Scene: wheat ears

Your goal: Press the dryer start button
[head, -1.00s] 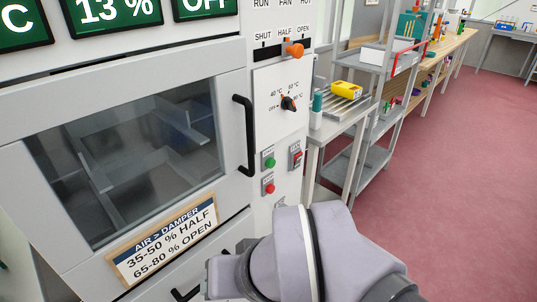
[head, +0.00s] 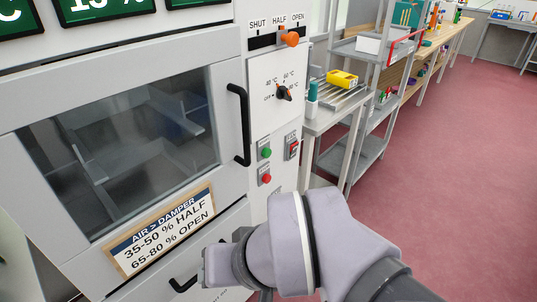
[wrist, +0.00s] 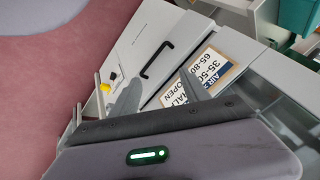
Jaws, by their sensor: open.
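The grey dryer cabinet (head: 225,50) fills the left of the head view. On its narrow control panel, right of the windowed door, are a round green button (head: 265,153) and a red button (head: 266,178) below it. The green one appears to be the start button; its label is too small to read. My gripper (wrist: 158,92) shows in the wrist view with two grey fingers apart and nothing between them. In the head view my arm covers the area below the buttons, and the fingertips are hidden. No contact with a button is visible.
A black door handle (head: 240,125) sticks out left of the buttons. A side table (head: 328,118) stands to the right; the reddish floor (head: 445,170) is open.

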